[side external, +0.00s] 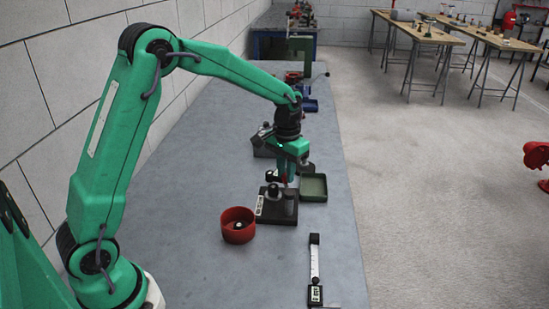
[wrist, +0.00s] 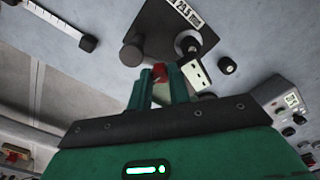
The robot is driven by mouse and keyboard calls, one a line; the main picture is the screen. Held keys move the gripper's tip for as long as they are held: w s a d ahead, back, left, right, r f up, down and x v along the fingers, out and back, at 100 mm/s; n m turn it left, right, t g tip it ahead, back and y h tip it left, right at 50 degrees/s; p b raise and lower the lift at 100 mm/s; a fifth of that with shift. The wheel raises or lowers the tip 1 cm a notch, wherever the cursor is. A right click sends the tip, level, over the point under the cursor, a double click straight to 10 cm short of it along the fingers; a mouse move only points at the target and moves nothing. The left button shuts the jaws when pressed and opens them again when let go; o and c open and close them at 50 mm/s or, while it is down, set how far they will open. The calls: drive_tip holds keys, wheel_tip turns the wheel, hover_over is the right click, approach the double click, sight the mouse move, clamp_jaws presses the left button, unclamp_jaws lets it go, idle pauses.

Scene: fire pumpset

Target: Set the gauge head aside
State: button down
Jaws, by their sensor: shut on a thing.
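My gripper (side external: 285,177) points down over a black block-like stand (side external: 283,216) with a white label on its side. In the wrist view the two green fingers (wrist: 161,75) are shut on a small red part (wrist: 159,73), which appears to be the gauge head. Most of it is hidden by the fingers. The stand also shows in the wrist view (wrist: 160,28), with a dark cylinder and a round fitting on it. I cannot tell whether the red part touches the stand.
A red bowl (side external: 238,232) holding a small item stands left of the stand. A green tray (side external: 313,187) lies just behind right. A caliper-like tool (side external: 315,270) lies in front. A grey instrument (wrist: 278,92) shows at right in the wrist view. The left bench is clear.

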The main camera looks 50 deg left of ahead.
drive_tip(key=shift+w+d+m, duration=0.35)
drive_tip(key=shift+d+m, duration=0.25)
drive_tip(key=shift+m, duration=1.55)
drive_tip(key=shift+w+d+m, duration=0.4)
drive_tip(key=shift+d+m, duration=0.2)
drive_tip(key=shift+m, duration=1.5)
drive_tip(key=shift+w+d+m, duration=0.35)
drive_tip(key=shift+d+m, duration=0.25)
drive_tip(key=shift+m, duration=1.55)
drive_tip(key=shift+r, duration=0.1)
drive_tip(key=c, duration=1.3)
unclamp_jaws()
wheel_tip(320, 180, up, 8)
